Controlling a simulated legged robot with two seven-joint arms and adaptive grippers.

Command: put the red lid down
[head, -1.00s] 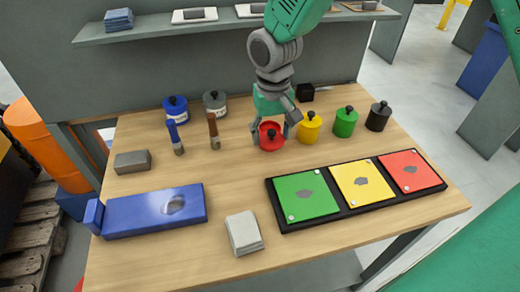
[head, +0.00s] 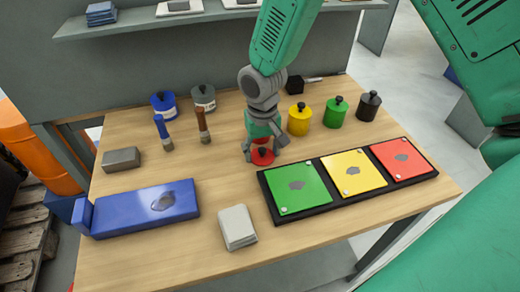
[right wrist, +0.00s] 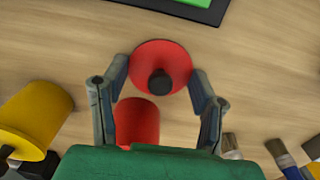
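The red lid (head: 263,157), a red disc with a black knob, is between the fingers of my right gripper (head: 264,147). In the right wrist view the fingertips meet opposite edges of the lid (right wrist: 172,55), with the knob between them. In the head view the can is mostly hidden behind the gripper. The gap under the lid is hard to judge. My left gripper is in neither view.
A dark tray (head: 265,193) with green, yellow and red plates lies right of the lid. Yellow (head: 299,120), green (head: 335,113) and black (head: 368,107) pots stand behind. Bare wood (head: 215,170) lies left of the lid.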

